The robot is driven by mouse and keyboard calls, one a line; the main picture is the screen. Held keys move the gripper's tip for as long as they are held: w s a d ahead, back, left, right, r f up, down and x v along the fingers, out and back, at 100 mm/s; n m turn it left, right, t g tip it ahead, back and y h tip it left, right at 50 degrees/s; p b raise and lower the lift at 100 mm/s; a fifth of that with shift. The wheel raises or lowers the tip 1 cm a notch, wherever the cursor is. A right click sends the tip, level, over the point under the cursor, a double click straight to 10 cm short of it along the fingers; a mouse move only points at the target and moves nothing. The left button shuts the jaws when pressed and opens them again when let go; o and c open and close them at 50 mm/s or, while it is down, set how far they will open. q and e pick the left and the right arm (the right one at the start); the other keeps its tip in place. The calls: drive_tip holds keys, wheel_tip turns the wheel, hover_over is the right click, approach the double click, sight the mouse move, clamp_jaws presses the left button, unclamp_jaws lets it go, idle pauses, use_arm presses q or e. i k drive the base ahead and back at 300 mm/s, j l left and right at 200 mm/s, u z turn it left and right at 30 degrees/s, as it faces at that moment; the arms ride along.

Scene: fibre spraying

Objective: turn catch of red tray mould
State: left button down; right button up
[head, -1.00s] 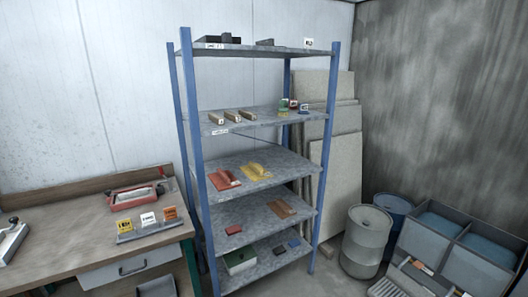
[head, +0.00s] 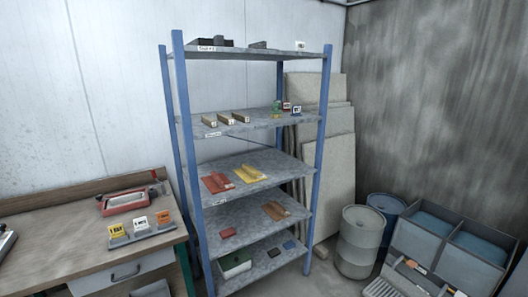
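A red tray mould (head: 125,202) lies on the workbench (head: 60,237) at the left, near the bench's back board. Its inside looks pale. A small dark and red piece (head: 155,177) stands up at its far right end; I cannot tell whether this is the catch or how it is turned. Neither of my grippers is in view.
A blue-post shelf rack (head: 170,110) stands right of the bench. Drums (head: 360,242) and grey bins (head: 450,250) stand further right. Some grey floor shows between rack and drums.

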sight(99, 197)
drive_tip(key=u, duration=1.35)
